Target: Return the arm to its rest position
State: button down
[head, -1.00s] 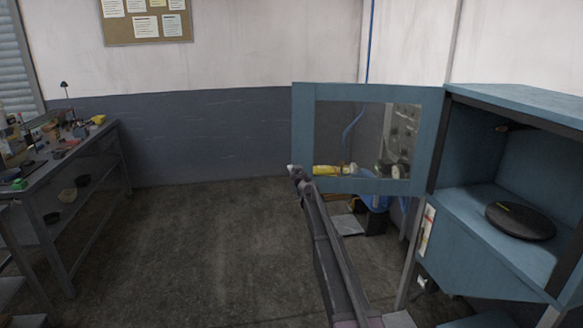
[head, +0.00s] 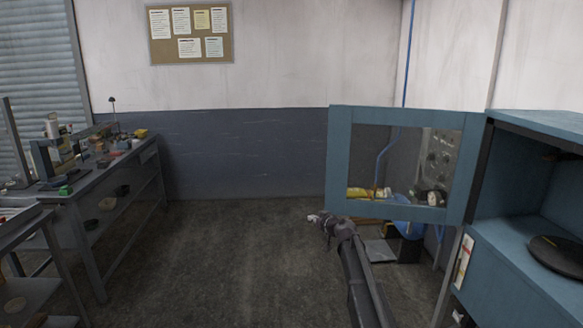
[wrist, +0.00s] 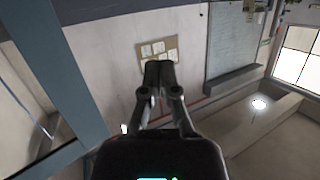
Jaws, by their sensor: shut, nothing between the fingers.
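My gripper (head: 316,218) is in front of the open blue cabinet door (head: 337,165) in the head view, near the door's lower left corner. My arm reaches up to it from the lower right. In the wrist view my gripper (wrist: 159,66) has its fingers together and empty, with the wall behind them. The blue door frame (wrist: 60,70) fills the left of that view, beside the fingers and apart from them.
The open blue cabinet (head: 520,260) stands at the right with a dark round pan (head: 560,254) inside. A workbench (head: 85,190) with tools runs along the left. The floor (head: 220,260) between is clear. A notice board (head: 160,50) hangs on the wall.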

jog(key=s+f+g+h, duration=0.1)
jog(key=s+f+g, duration=0.35)
jog(key=s, duration=0.65)
jog(key=s+f+g+h, duration=0.1)
jog(key=s+f+g, duration=0.3)
jog(key=s, duration=0.7)
jog(key=s+d+f+m+g+h, duration=0.1)
jog(key=s+d+h, duration=0.1)
jog(key=s, duration=0.5)
jog(key=s+d+f+m+g+h, duration=0.2)
jog(key=s+d, duration=0.1)
jog(key=s, duration=0.5)
jog(key=s+d+f+m+g+h, duration=0.1)
jog(key=s+d+f+m, duration=0.1)
jog(key=s, duration=0.6)
jog(key=shift+s+d+f+h, duration=0.25)
jog(key=shift+d+h, duration=0.15)
jog(key=shift+d, duration=0.4)
jog(key=shift+a+g, duration=0.1)
jog(key=shift+g, duration=0.15)
